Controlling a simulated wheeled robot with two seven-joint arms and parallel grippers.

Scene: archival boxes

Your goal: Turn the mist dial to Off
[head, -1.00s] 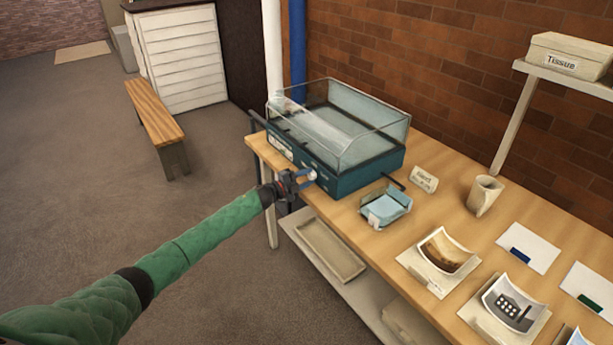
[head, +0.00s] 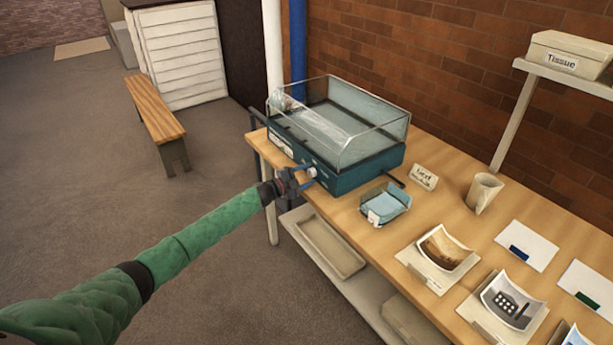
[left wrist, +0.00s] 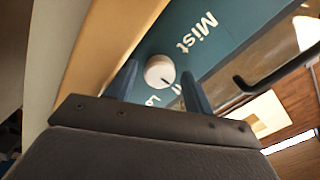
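The mist dial (left wrist: 159,72) is a round white knob with a dark pointer mark, on the teal front panel (left wrist: 205,40) below the word "Mist". In the left wrist view it sits between the two blue fingers of my left gripper (left wrist: 157,85), which stand apart from each other. I cannot tell whether either finger touches it. Some lettering beside the dial is partly hidden by the fingers. In the head view my left gripper (head: 306,177) is at the front of the teal humidifying chamber (head: 345,172), by the white dial. My right gripper is not in view.
The chamber has a clear cover (head: 372,112) and stands on a wooden table (head: 345,213). A black handle (left wrist: 275,70) sticks out near the panel. A small blue tray (head: 386,203), a label card (head: 424,177), a mug (head: 484,193) and curled photographs (head: 447,248) stand to the right.

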